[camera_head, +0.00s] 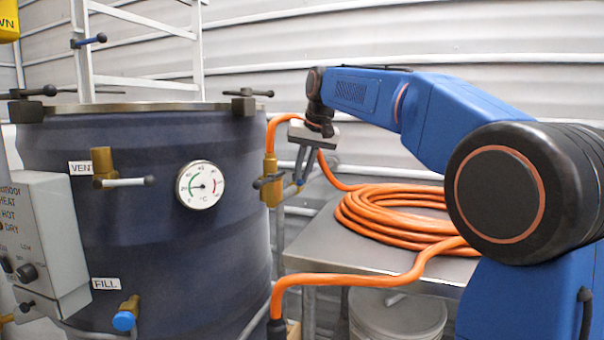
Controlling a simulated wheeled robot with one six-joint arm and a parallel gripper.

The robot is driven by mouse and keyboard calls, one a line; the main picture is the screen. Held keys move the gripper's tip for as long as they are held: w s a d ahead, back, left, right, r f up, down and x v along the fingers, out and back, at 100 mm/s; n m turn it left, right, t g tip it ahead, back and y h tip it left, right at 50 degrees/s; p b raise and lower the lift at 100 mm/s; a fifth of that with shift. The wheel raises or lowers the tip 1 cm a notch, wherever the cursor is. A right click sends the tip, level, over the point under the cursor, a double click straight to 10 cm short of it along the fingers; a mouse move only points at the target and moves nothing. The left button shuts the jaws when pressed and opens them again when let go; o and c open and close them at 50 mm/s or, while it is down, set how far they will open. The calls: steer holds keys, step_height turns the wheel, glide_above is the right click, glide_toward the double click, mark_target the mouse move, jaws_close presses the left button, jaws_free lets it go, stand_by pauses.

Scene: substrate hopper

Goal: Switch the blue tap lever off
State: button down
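My gripper (299,182) points down beside the right side of the dark drum (150,235). Its two grey fingers hang close together, with a narrow gap between them. I cannot tell whether they hold anything. Another blue lever (92,40) with a dark knob is on the ladder frame at upper left, far from my gripper.
A coiled orange hose (395,214) lies on the metal table (335,250), right of my gripper. The drum carries a dial gauge (200,185), a vent valve (104,168) and a blue-ended fill valve (124,320). A grey control box (45,240) is at left. A white bucket (395,316) stands under the table.

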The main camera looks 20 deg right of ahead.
steer(key=shift+d, duration=0.1)
steer(key=w+d+n+g+y, duration=0.3)
steer(key=d+n, duration=0.4)
steer(key=n, duration=0.5)
steer(key=shift+w+g, duration=0.45)
steer(key=shift+g, duration=0.05)
stand_by(0.4)
steer(key=c, duration=1.8)
jaws_free()
